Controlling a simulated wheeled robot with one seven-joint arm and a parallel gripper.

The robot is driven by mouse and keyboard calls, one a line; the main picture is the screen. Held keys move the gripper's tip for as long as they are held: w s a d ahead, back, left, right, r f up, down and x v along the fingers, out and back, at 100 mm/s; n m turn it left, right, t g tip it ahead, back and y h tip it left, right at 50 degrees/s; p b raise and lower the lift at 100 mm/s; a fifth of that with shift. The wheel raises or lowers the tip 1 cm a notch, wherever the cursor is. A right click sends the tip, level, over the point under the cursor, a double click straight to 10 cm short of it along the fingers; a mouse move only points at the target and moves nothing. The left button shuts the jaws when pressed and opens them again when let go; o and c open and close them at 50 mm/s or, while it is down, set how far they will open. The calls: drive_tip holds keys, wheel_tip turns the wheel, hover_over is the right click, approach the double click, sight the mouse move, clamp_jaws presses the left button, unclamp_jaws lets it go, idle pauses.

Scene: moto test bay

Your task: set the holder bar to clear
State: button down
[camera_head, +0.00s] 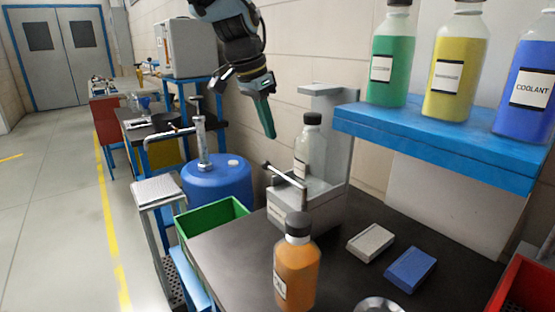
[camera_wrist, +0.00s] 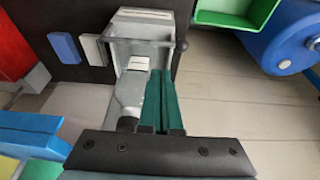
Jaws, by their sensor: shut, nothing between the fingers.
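The grey holder (camera_head: 318,205) stands on the dark bench and also shows in the wrist view (camera_wrist: 150,55). Its holder bar (camera_head: 284,174) is a thin metal rod with a dark end, crossing the holder's front side; in the wrist view the bar (camera_wrist: 145,41) runs across the holder. A clear bottle with a black cap (camera_head: 309,150) stands in the holder behind the bar; it also shows in the wrist view (camera_wrist: 131,95).
An orange bottle (camera_head: 297,265) stands at the bench front. A grey block (camera_head: 371,242) and a blue block (camera_head: 410,269) lie right of the holder. A blue shelf (camera_head: 430,138) with several bottles overhangs the right. A green bin (camera_head: 212,220) and blue drum (camera_head: 222,182) are left.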

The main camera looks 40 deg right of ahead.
drive_tip(key=p+x, duration=0.2)
drive_tip(key=x, duration=0.8)
drive_tip(key=shift+p, duration=0.35)
drive_tip(key=shift+a, duration=0.15)
